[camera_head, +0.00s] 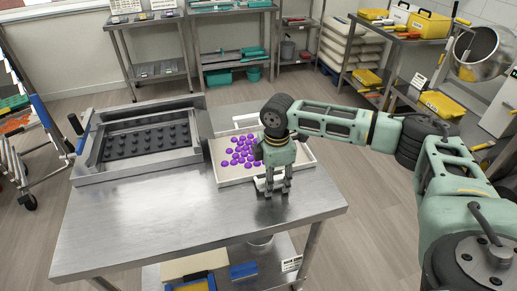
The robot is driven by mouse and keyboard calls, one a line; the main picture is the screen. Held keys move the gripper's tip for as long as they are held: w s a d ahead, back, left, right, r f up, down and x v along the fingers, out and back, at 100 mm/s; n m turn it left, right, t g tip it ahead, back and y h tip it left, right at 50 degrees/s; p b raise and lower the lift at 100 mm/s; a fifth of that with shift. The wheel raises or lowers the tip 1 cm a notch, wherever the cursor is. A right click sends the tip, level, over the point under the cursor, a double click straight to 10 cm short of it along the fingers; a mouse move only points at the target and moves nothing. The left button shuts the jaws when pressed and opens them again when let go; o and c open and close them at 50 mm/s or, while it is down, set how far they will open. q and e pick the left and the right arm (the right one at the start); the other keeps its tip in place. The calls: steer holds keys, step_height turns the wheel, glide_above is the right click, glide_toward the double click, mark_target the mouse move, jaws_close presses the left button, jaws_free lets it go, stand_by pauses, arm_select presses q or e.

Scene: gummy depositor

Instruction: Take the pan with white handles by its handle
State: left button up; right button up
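The white pan (236,182) lies on the steel table, with several purple gummies (240,150) in it. Its far white handle (246,119) stands at the back edge. Its near white handle (258,183) is at the front right, partly hidden by my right gripper. My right gripper (278,192) points down at this near handle. Its two fingers show apart, with a gap between them. Whether they touch the handle cannot be told. My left gripper is not in view.
The steel table (150,225) is bare at the front left. A metal frame with a dark studded mould (145,145) stands at the back left of the table. Shelves (230,45) line the back, and a metal drum (474,50) is at the far right.

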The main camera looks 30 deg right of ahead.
steer(key=shift+c, duration=0.4)
jaws_close()
steer(key=shift+r, duration=0.15)
steer(key=shift+r, duration=0.5)
step_height(320, 180, up, 2)
steer(key=shift+s+r+b, duration=0.1)
steer(key=shift+r+b, duration=0.05)
steer(key=shift+b, duration=0.45)
arm_select(q)
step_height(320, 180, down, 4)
steer(key=b, duration=0.2)
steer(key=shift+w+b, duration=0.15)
steer(key=shift+b, duration=0.25)
arm_select(e)
steer(key=s+a, duration=0.4)
steer(key=s, duration=1.3)
steer(key=shift+s, duration=0.15)
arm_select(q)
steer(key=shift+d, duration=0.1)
arm_select(e)
steer(key=shift+a, duration=0.1)
